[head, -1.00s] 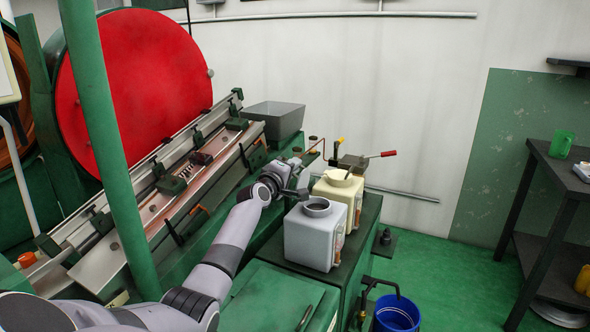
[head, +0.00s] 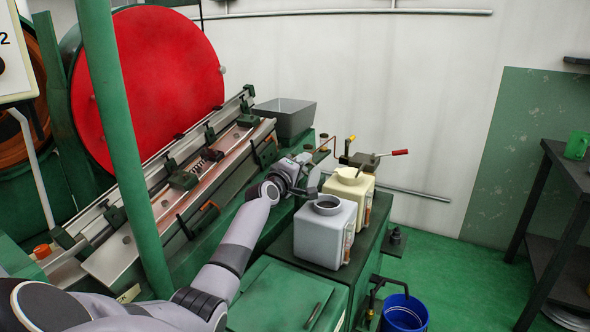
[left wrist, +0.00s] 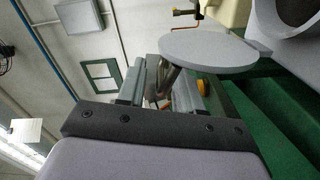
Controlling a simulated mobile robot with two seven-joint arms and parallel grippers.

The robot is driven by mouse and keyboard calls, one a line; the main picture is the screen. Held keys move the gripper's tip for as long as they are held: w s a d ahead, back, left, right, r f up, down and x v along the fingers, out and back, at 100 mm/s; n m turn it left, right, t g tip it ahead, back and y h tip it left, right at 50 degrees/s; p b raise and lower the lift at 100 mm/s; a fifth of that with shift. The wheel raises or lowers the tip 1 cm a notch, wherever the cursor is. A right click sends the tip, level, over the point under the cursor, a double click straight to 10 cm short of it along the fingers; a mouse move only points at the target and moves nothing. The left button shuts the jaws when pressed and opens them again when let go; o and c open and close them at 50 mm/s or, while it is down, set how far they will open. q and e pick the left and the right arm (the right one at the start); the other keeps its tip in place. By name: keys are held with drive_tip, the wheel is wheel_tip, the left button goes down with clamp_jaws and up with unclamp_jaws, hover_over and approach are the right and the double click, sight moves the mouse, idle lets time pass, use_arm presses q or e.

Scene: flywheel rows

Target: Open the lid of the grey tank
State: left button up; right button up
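The grey tank (head: 325,235) is a box-shaped container on the green machine bench, with its round neck (head: 327,206) uncovered. Its grey lid (head: 314,180) stands raised behind the neck, beside my left gripper (head: 303,176). In the left wrist view the lid is a flat grey disc (left wrist: 208,52) just beyond the fingers, with a dark stub under its left edge. The tank's open neck (left wrist: 300,12) shows at the top right. My left gripper's fingers look spread, and I see no firm grip on the lid. My right gripper is not in view.
A cream tank (head: 355,189) stands right behind the grey one. A red-handled lever (head: 385,156) and a grey bin (head: 284,119) are farther back. A green post (head: 116,150) rises at left. A blue bucket (head: 404,314) stands on the floor at right.

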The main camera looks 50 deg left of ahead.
use_arm(q)
drive_tip(key=v, duration=0.6)
drive_tip(key=shift+p, duration=0.35)
drive_tip(key=shift+s+r, duration=0.1)
drive_tip(key=shift+s+d, duration=0.1)
